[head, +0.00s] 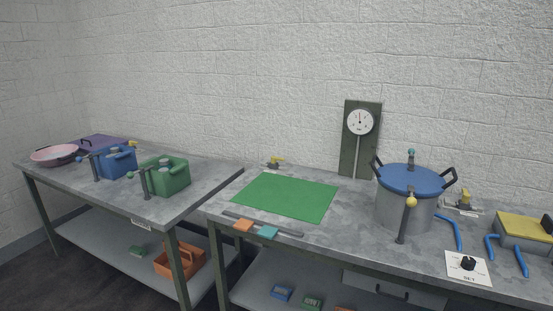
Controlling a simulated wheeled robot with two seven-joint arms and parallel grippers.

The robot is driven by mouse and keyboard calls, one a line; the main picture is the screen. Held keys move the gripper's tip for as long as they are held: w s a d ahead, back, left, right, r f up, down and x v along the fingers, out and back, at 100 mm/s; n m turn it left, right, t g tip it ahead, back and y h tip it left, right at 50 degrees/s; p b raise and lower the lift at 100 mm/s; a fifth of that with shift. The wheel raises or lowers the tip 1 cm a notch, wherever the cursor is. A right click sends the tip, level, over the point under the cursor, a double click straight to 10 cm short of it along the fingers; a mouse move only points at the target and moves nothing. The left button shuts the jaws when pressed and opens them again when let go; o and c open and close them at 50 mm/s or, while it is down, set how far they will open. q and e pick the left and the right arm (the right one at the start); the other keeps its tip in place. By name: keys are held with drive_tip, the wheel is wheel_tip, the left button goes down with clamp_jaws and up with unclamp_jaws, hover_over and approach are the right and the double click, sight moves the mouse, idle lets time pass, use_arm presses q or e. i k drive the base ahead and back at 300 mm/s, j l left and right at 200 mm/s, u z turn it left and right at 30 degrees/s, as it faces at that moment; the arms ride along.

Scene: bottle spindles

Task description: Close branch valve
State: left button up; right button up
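No part labelled as the branch valve can be read. A small yellow-handled valve (275,161) sits at the back edge of the right table, behind the green mat. A second small fitting with a yellow handle (464,198) sits behind and right of the big pot. A yellow knob (411,202) shows on the pot's front beside a dark upright handle (405,222). Whether each valve is open or closed is too small to tell. Neither of my grippers is in view.
A steel pot with a blue lid (411,179) stands on the right table (345,222). A green mat (285,197), a gauge (360,122), blue hoses (450,229) and a SET dial (468,264) are there. The left table (205,178) holds blue (118,161) and green (170,175) boxes.

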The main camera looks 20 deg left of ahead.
sight(274, 158)
drive_tip(key=i+j+z, duration=0.1)
drive_tip(key=i+j, duration=0.15)
drive_tip(key=i+j+z, duration=0.1)
drive_tip(key=i+j, duration=0.15)
drive_tip(key=j, duration=0.2)
drive_tip(key=i+j, duration=0.25)
drive_tip(key=j, duration=0.15)
drive_tip(key=z, duration=0.05)
